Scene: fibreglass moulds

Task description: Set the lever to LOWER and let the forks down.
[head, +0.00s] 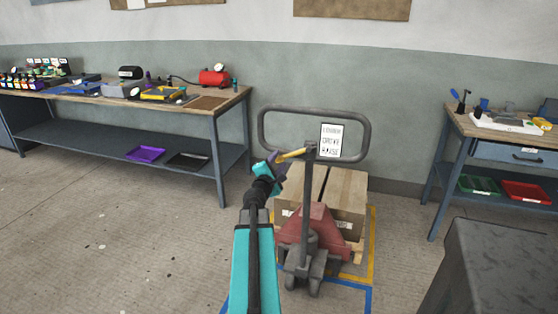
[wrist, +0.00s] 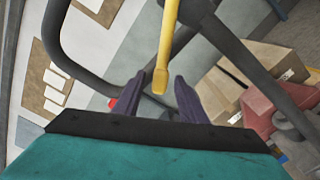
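The yellow lever (head: 291,155) sticks out to the left from the top of the pallet truck's dark post (head: 307,195), below the grey loop handle (head: 262,133). A white sign (head: 330,141) beside it has three lines, apparently LOWER, DRIVE and RAISE. My gripper (head: 275,160) is at the lever's free end. In the wrist view the dark fingers (wrist: 159,77) stand apart, with the lever's flat tip (wrist: 160,85) between them in the picture and gaps on both sides. Contact cannot be told. The red truck body (head: 312,225) stands before the load; its forks are hidden.
Cardboard boxes (head: 345,195) sit on a wooden pallet (head: 358,250) behind the truck body, inside yellow and blue floor lines. A workbench (head: 215,112) stands at the left and another (head: 470,130) at the right. A dark block (head: 495,265) is at lower right. The left floor is clear.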

